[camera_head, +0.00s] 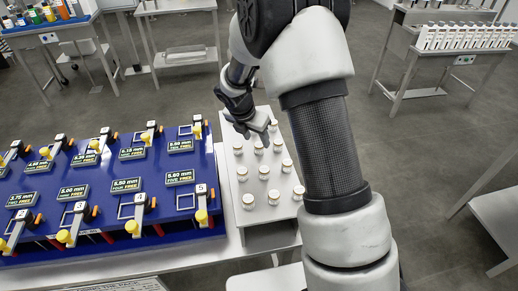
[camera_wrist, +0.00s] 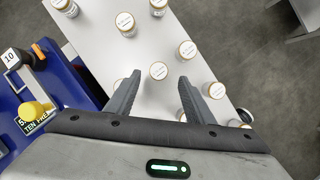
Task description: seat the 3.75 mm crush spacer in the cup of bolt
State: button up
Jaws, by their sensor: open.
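Several small white cylinders with gold-brown bands (camera_head: 263,173) stand upright on a pale grey stand; their top labels are too small to read, so I cannot tell which is the 3.75 mm crush spacer. My gripper (camera_head: 260,128) is over the far part of the stand. In the wrist view my gripper (camera_wrist: 158,92) is open, with nothing held. One cylinder (camera_wrist: 158,70) shows just beyond the gap between the fingertips, and another (camera_wrist: 185,115) is partly hidden by the right finger. A plate reading 3.75 mm (camera_head: 22,199) is at the blue board's left. I cannot make out the bolt's cup.
The blue board (camera_head: 108,214) carries several clamp-like stations with yellow knobs and size plates, left of the grey stand (camera_head: 235,205). A station numbered 10 (camera_wrist: 10,57) shows at the wrist view's left. Side tables with bottles (camera_head: 465,36) stand farther back.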

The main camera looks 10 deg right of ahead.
aim_at(258, 145)
jog(key=x, duration=0.5)
jog(key=shift+a, duration=0.2)
jog(key=c, duration=1.2)
jog(key=shift+o, duration=0.2)
notch_tip(258, 145, up, 9)
jog(key=shift+w+r+p, duration=0.1)
jog(key=shift+p, duration=0.2)
jog(key=shift+r, duration=0.45)
